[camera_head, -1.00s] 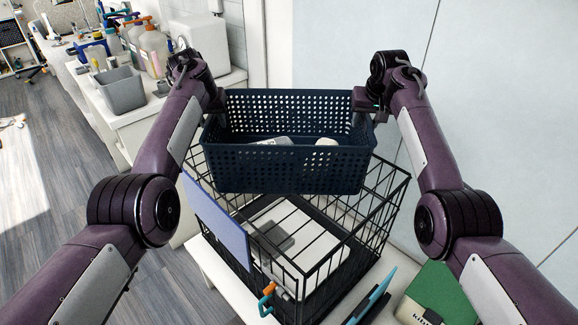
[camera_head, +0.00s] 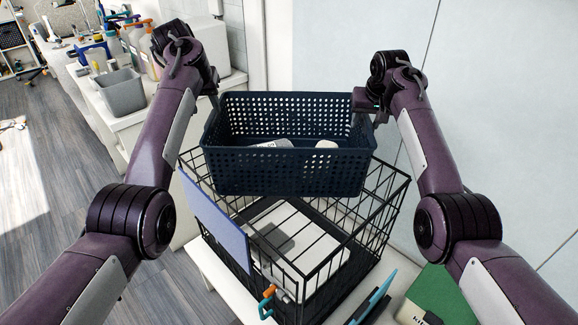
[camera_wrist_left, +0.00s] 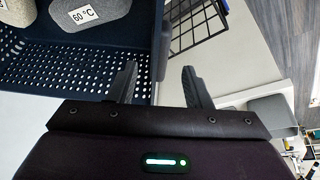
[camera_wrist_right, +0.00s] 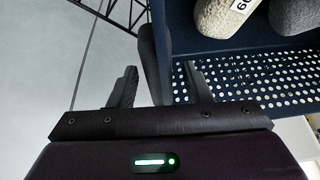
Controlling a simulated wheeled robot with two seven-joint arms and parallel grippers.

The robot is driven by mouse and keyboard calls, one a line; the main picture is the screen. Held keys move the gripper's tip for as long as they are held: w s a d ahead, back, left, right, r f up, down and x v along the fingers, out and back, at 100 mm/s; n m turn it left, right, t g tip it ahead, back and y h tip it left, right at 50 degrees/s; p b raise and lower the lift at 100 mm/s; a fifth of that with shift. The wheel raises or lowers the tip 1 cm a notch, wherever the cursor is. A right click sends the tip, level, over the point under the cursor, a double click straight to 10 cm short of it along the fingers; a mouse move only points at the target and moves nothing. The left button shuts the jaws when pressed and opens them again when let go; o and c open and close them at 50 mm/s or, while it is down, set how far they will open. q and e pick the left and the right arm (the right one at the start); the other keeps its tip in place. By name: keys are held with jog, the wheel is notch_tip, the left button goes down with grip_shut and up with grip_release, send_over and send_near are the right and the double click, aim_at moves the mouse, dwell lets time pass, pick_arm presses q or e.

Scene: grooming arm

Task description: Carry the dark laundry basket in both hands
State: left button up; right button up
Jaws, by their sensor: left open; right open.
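The dark blue perforated laundry basket (camera_head: 290,172) sits over the top of the black wire basket in the head view; whether it rests on the wires is unclear. It holds a pale rounded item with a 60°C label (camera_wrist_left: 82,15) and a grey rounded item (camera_wrist_right: 293,15). My left gripper (camera_head: 214,97) is at its left end, open, with the end wall between its fingers in the left wrist view (camera_wrist_left: 160,85). My right gripper (camera_head: 362,108) is at its right end, open, with the wall's edge between its fingers in the right wrist view (camera_wrist_right: 161,84).
The black wire basket (camera_head: 378,215) stands on a white surface, with a blue panel (camera_head: 215,222) on its left side. A green box (camera_head: 440,292) lies at front right. A counter at left carries a grey bin (camera_head: 122,92) and bottles. A pale wall closes the right.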

jog(key=v, duration=0.7)
pick_arm(q)
notch_tip(320, 180, up, 8)
jog(key=p, duration=0.8)
jog(key=shift+p, duration=0.3)
pick_arm(e)
notch_tip(320, 180, up, 9)
jog(key=shift+f, duration=0.2)
pick_arm(q)
jog(key=shift+f, duration=0.1)
pick_arm(e)
jog(key=shift+f, duration=0.1)
